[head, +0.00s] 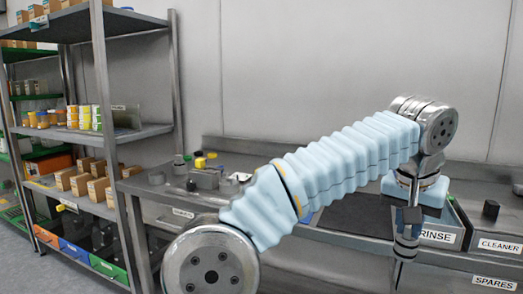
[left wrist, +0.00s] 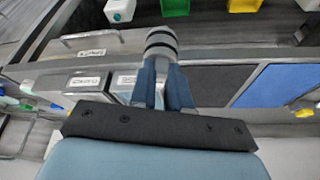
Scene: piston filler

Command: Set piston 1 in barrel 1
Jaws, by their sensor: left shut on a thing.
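My left gripper (head: 408,232) hangs pointing down at the right of the head view, in front of the bin labelled RINSE. In the left wrist view its two blue fingers (left wrist: 163,88) are shut on a pale grey cylinder with dark bands, which looks like a piston (left wrist: 161,42). The banded end sticks out beyond the fingertips. Which number the piston has cannot be read. I cannot make out barrel 1 for sure in either view. My right gripper is not in view.
The RINSE bin (head: 437,237) and the CLEANER bin (head: 498,244) stand at the right. Small grey and yellow parts and a grey block (head: 205,180) lie on the bench at centre left. A shelf rack (head: 70,130) with boxes and jars stands at the left.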

